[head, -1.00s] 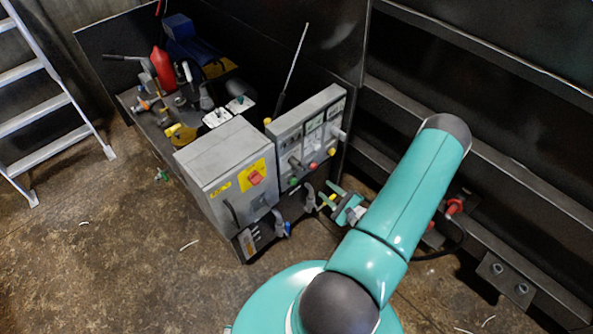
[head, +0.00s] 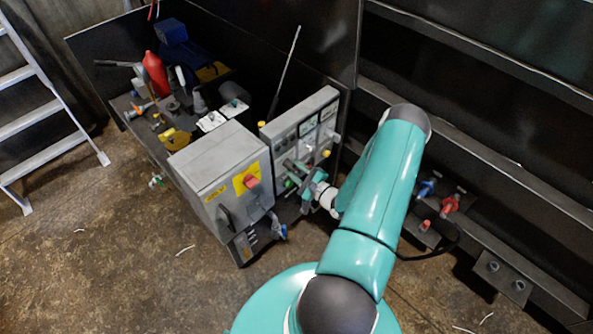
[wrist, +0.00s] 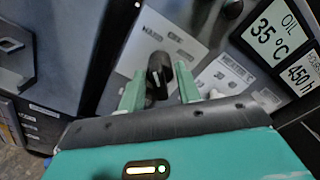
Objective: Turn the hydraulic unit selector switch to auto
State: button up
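The selector switch is a black knob (wrist: 158,72) on a light label plate (wrist: 158,32) in the wrist view. The plate carries small words, of which "HAND" seems readable; which setting the knob points at I cannot tell. My gripper (wrist: 158,90) has its two green fingers apart, one on each side of the knob, with gaps visible. The fingertips are close to the panel face. In the head view my gripper (head: 303,178) is in front of the grey control panel (head: 318,104) and hides its lower left part, with the switch.
A second black knob (wrist: 232,8) and a display (wrist: 275,40) sit to the right on the panel. Left of the panel stands a grey box (head: 212,160) with a red rotary switch (head: 252,182). Red and blue valves (head: 449,204) are at the right. The floor in front is open.

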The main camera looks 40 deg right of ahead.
jog(key=c, duration=0.6)
jog(key=shift+m, duration=0.3)
jog(key=m, duration=1.2)
jog(key=shift+a, duration=0.1)
jog(key=m, duration=0.5)
jog(key=shift+m, duration=0.3)
